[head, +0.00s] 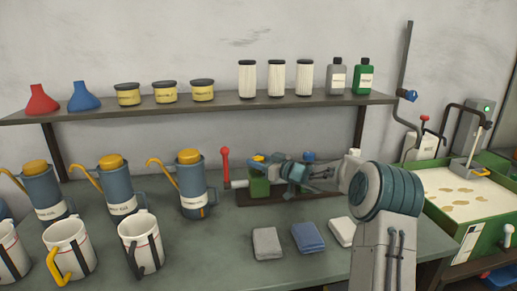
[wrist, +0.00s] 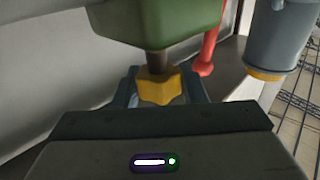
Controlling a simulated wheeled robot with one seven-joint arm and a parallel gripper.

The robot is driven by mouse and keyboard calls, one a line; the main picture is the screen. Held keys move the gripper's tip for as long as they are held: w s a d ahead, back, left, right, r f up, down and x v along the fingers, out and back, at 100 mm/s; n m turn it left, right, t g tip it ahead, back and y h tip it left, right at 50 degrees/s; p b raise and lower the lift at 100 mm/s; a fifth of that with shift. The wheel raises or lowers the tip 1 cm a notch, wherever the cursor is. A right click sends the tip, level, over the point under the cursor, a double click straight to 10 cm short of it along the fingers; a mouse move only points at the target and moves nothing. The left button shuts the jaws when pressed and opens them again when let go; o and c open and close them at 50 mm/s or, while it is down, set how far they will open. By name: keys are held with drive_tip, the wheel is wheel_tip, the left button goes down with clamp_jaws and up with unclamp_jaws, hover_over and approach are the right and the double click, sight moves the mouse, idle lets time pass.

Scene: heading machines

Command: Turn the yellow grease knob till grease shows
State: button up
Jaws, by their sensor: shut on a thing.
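The yellow grease knob (wrist: 160,88) sits on a dark stem below a green housing (wrist: 155,22) in the wrist view, which looks upside down. My gripper (wrist: 160,93) is shut on the knob, with blue fingers at either side. In the head view the green housing (head: 260,183) stands on a dark base at the back of the bench, and my gripper (head: 270,160) reaches it from the right. The knob is small and mostly covered there. I see no grease around the stem, but the far side of the housing is hidden.
A red-knobbed lever (head: 225,160) stands just left of the housing. Blue oil cans (head: 190,185) and white mugs (head: 141,243) fill the left bench. Folded cloths (head: 308,238) lie in front. A shelf (head: 215,105) with jars and bottles runs above.

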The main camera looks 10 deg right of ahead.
sight(259, 158)
drive_tip(key=shift+r+n+g+y+p, duration=0.1)
drive_tip(key=shift+n+g+y+p, duration=1.2)
drive_tip(key=shift+p, duration=1.1)
drive_tip(key=shift+n+g+y+p, duration=0.6)
drive_tip(key=shift+n+g+p, duration=0.1)
drive_tip(key=shift+g+p, duration=0.45)
drive_tip(key=shift+n+g+y, duration=0.3)
drive_tip(key=shift+n+g, duration=0.1)
drive_tip(key=shift+g, duration=0.25)
drive_tip(key=o, duration=1)
wheel_tip(259, 158, up, 4)
drive_tip(key=shift+d+r+b, duration=0.1)
drive_tip(key=shift+b, duration=0.2)
drive_tip(key=s+d+r, duration=0.2)
drive_tip(key=d, duration=0.1)
drive_tip(key=s+d+r, duration=0.2)
drive_tip(key=d, duration=0.1)
drive_tip(key=s+d+r+b, duration=0.1)
drive_tip(key=s+d+r, duration=0.1)
drive_tip(key=d, duration=0.1)
drive_tip(key=shift+d+r, duration=0.25)
drive_tip(key=shift+d, duration=0.15)
